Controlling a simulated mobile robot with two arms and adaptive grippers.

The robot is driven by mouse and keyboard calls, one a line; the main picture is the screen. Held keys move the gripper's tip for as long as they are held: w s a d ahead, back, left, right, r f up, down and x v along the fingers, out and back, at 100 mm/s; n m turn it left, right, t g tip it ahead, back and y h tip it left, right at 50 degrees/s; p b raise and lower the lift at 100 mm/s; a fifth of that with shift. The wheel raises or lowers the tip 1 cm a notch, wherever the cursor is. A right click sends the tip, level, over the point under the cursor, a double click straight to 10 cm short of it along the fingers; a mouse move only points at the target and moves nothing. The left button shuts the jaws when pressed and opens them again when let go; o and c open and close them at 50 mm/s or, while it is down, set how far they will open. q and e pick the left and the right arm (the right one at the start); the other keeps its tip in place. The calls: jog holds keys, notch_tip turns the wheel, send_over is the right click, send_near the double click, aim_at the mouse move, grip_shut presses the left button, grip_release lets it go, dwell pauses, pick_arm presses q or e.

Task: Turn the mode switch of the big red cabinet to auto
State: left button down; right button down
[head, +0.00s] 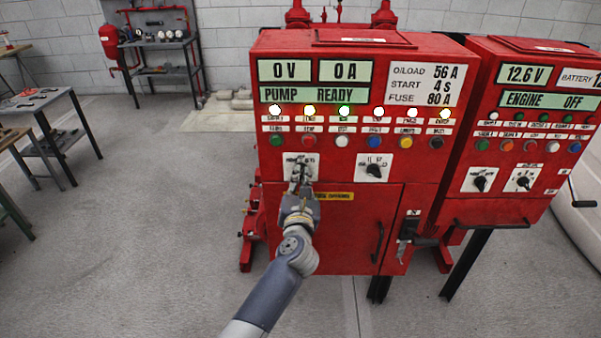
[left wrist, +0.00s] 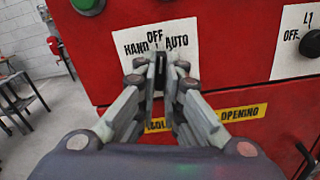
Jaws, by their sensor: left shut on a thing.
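The big red cabinet (head: 330,230) stands in the middle of the head view, and its red front also fills much of the left wrist view (left wrist: 235,65). Its mode switch sits on a white plate (left wrist: 205,27) marked HAND, OFF and AUTO; the plate also shows in the head view (head: 312,162). My left gripper (head: 299,180) is at this plate, its fingers (left wrist: 165,72) shut on the mode switch knob. The fingers hide most of the knob, so I cannot tell which way it points. My right gripper is not in view.
A second selector (head: 374,170) with a black knob is right of the mode switch. Lamps and push buttons sit above. A yellow label (left wrist: 215,115) is just below the plate. A smaller red cabinet (head: 530,130) stands at right.

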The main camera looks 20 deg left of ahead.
pick_arm(q)
jog(key=shift+m+p, duration=2.9)
jog(key=shift+m, duration=0.3)
jog(key=c, duration=1.7)
grip_release()
jog(key=v, duration=1.2)
